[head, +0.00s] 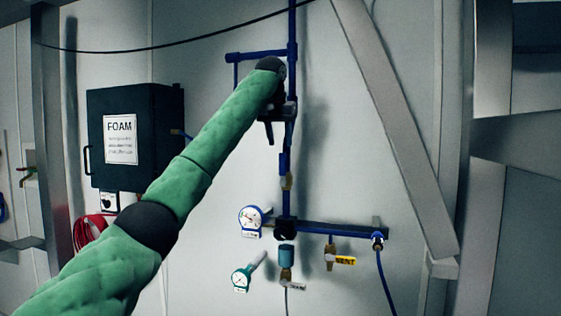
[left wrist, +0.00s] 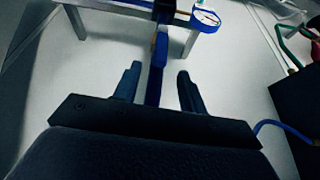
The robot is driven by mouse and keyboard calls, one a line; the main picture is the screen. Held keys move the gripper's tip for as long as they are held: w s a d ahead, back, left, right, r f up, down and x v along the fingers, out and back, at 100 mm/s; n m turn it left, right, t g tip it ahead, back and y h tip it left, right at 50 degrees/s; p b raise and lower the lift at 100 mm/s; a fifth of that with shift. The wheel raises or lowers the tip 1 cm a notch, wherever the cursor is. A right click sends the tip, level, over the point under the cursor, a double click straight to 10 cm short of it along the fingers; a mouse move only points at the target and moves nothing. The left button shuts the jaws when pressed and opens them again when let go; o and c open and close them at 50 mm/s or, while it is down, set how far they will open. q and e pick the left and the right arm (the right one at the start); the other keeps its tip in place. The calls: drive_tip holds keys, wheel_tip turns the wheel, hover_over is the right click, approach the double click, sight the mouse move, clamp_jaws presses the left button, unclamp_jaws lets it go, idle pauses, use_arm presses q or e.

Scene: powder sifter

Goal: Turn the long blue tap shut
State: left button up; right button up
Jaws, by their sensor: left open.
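The long blue tap (head: 285,162) seems to be the blue lever on the vertical blue pipe (head: 292,28), just above a brass fitting (head: 287,181). In the left wrist view a blue lever (left wrist: 160,48) lies in line with the pipe. My left gripper (head: 278,128) is open, just above the lever in the head view. In the left wrist view its two dark fingers (left wrist: 157,85) are on either side of the pipe, with gaps on both sides and nothing held. My forearm and wrist hide part of the upper pipework. My right gripper is not in view.
Below are a horizontal blue pipe (head: 335,229), a white gauge (head: 251,219), a green-rimmed gauge (head: 241,279) and a yellow-tagged vent valve (head: 330,257). A dark FOAM box (head: 160,135) hangs at left. A diagonal grey beam (head: 400,130) stands at right.

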use_arm(q)
drive_tip(key=p, duration=0.4)
hover_over(282, 176)
drive_tip(key=f, duration=0.6)
drive_tip(key=shift+w+f, duration=0.25)
drive_tip(key=shift+w, duration=0.1)
drive_tip(key=shift+f, duration=0.35)
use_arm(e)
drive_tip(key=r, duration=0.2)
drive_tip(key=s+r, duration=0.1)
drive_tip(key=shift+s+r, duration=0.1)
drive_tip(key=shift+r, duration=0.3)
use_arm(q)
drive_tip(key=shift+w, duration=0.1)
clamp_jaws()
